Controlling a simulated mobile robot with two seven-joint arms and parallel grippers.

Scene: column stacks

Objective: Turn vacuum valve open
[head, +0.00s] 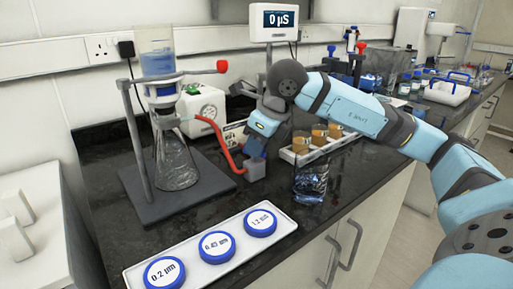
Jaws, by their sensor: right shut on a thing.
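My right gripper (256,169) is at the middle of the bench, pointing down, beside the red vacuum hose (223,151). It is shut at the hose's lower end, where the vacuum valve appears to be. The fingers hide most of the valve, so its handle angle cannot be read. A glass filter flask (175,165) stands to the left on a grey stand, under a funnel (157,62) with blue liquid. My left gripper is out of view.
A white tray (135,273) with blue-rimmed filter discs lies at the front. A rack (288,155) of amber-filled beakers and a clear beaker (310,184) stand just right of the gripper. A meter (274,20) reads 0 µS. The dark counter between flask and tray is clear.

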